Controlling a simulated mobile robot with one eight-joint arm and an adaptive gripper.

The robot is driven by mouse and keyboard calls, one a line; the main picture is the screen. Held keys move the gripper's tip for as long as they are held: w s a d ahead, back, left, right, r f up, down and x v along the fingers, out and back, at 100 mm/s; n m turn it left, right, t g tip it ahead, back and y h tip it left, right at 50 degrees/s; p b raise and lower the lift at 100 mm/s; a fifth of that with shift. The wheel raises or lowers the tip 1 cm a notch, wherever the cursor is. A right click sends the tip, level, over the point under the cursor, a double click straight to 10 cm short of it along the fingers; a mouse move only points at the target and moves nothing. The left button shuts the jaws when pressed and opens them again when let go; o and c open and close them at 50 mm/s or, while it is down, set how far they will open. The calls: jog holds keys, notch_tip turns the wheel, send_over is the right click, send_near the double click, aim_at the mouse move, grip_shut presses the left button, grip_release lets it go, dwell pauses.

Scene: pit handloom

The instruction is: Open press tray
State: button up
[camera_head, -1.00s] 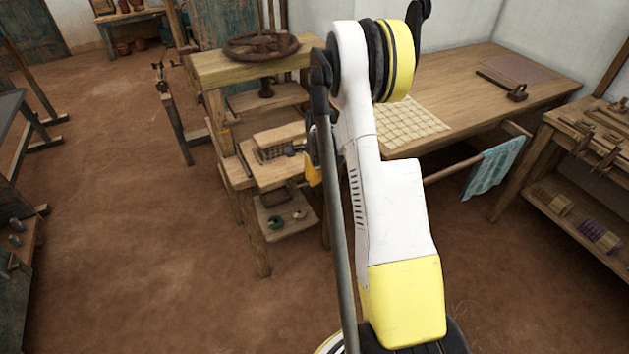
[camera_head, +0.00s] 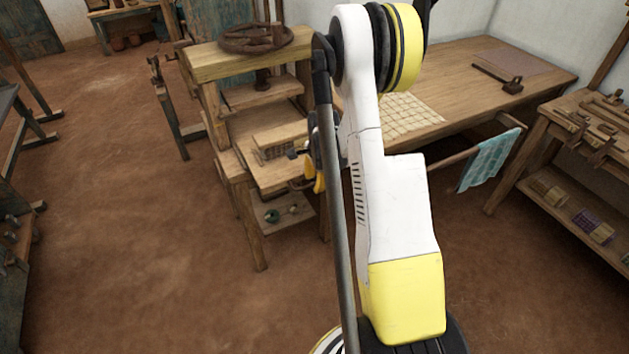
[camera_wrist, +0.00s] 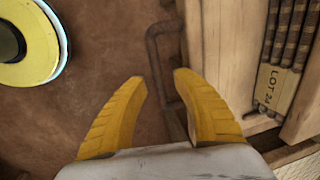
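The wooden press (camera_head: 250,58) stands left of my arm in the head view, with a dark round wheel on top. In the head view my gripper (camera_head: 315,174) is mostly hidden by my arm.
A slatted block labelled LOT 24 (camera_wrist: 276,88) sits in the tray. A lower shelf (camera_head: 285,225) holds small round items. A long table (camera_head: 455,85) and a rail with a teal cloth (camera_head: 490,160) stand to the right.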

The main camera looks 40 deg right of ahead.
jog(key=shift+r, duration=0.1)
notch_tip(320, 180, up, 12)
jog(key=s, duration=0.2)
jog(key=shift+a, duration=0.25)
jog(key=shift+s, duration=0.1)
dwell(0.4)
